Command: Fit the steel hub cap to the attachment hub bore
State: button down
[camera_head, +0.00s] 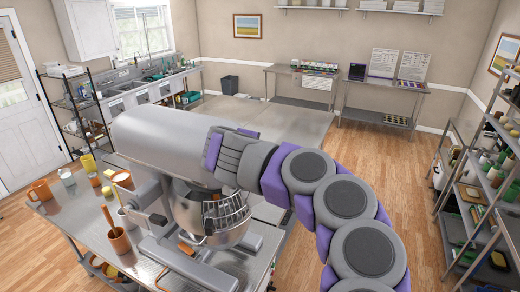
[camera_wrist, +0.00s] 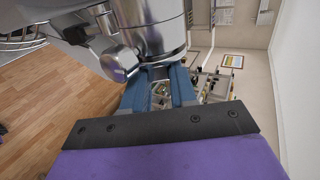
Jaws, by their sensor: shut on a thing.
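The stand mixer (camera_head: 160,135), with a big silver head, stands on the steel table, its bowl (camera_head: 195,212) and wire guard below. My gripper (camera_head: 212,150) is at the front end of the mixer head, and its fingers are hidden there by the wrist. In the wrist view my gripper's blue fingers (camera_wrist: 160,88) reach up to a shiny round steel rim, seemingly the hub cap (camera_wrist: 165,58), and are shut on it. The cap is at the mixer's hub housing (camera_wrist: 150,22); I cannot tell how deep it sits. A steel knob (camera_wrist: 120,63) sticks out beside it. The bore is hidden.
Mugs and pots, including an orange mug (camera_head: 40,190) and a pot with a wooden tool (camera_head: 118,240), stand on the table's left part. A steel shelf rack (camera_head: 480,180) is at the right. The wooden floor (camera_head: 420,215) between is clear.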

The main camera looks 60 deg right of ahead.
jog(key=shift+w, duration=0.15)
jog(key=c, duration=0.8)
grip_release()
jog(key=shift+a, duration=0.2)
jog(key=shift+r, duration=0.1)
jog(key=b+v, duration=0.1)
jog(key=v, duration=1.6)
jog(key=shift+w+a, duration=0.1)
jog(key=shift+a, duration=0.05)
